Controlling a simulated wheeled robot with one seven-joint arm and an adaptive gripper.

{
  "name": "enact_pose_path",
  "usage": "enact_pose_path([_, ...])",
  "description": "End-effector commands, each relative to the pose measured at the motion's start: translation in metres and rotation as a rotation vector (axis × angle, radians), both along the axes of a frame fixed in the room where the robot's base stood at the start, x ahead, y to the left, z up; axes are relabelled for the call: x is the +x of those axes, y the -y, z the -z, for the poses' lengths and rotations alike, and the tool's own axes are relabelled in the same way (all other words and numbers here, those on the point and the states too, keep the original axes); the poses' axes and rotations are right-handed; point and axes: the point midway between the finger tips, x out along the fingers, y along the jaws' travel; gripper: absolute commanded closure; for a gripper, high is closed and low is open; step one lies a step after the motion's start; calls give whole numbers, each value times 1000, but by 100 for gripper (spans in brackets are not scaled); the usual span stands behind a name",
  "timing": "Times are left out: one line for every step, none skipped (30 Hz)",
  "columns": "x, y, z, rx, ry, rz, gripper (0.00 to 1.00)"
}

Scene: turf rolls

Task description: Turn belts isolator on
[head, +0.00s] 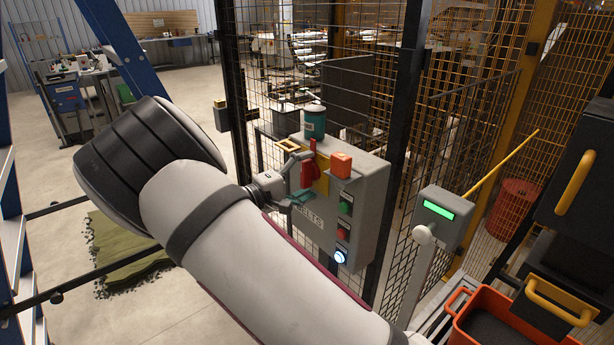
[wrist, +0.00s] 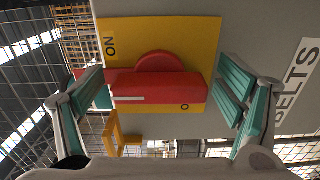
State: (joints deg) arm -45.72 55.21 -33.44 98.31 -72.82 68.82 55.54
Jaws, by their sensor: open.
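The belts isolator is a red rotary handle (head: 309,170) on a yellow plate (head: 322,183), on the front of a grey control box (head: 365,190). In the wrist view the handle (wrist: 155,88) lies lengthwise across the picture, upright in the head view. A white mark shows near its left end. "ON" shows at the plate's upper left in the wrist view; an "O" shows below the handle, the rest hidden. My gripper (head: 301,178) is open, its teal-padded fingers beyond either end of the handle (wrist: 160,80). I see no clear contact.
The box also carries an orange block (head: 341,165), green (head: 346,209) and red (head: 343,233) buttons and a lit blue-white button (head: 340,256). A teal-grey beacon (head: 314,122) stands on top. Mesh fencing (head: 290,60) surrounds it. An orange bin (head: 480,325) stands at lower right.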

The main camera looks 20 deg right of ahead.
Motion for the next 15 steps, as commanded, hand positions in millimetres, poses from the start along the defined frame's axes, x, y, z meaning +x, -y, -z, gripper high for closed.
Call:
enact_pose_path([-1,-4,0,1,0,-2,13])
enact_pose_path([-2,-7,0,1,0,-3,13])
enact_pose_path([-3,-11,0,1,0,-4,13])
enact_pose_path([-5,-16,0,2,-1,-5,13])
enact_pose_path([-7,-20,0,2,-1,-5,13])
enact_pose_path([-10,-28,0,2,0,-5,13])
enact_pose_path([-12,-33,0,2,0,-5,13])
enact_pose_path([-14,-39,0,2,0,-6,13])
enact_pose_path([-18,-47,0,2,1,-5,13])
enact_pose_path([-20,-53,0,3,1,-5,13])
enact_pose_path([-23,-58,0,3,1,-6,13])
enact_pose_path([-26,-66,0,1,1,-5,13])
enact_pose_path([-28,-71,0,2,0,-4,13])
enact_pose_path([-30,-76,1,2,0,-5,13])
enact_pose_path([-33,-83,0,1,0,-4,13])
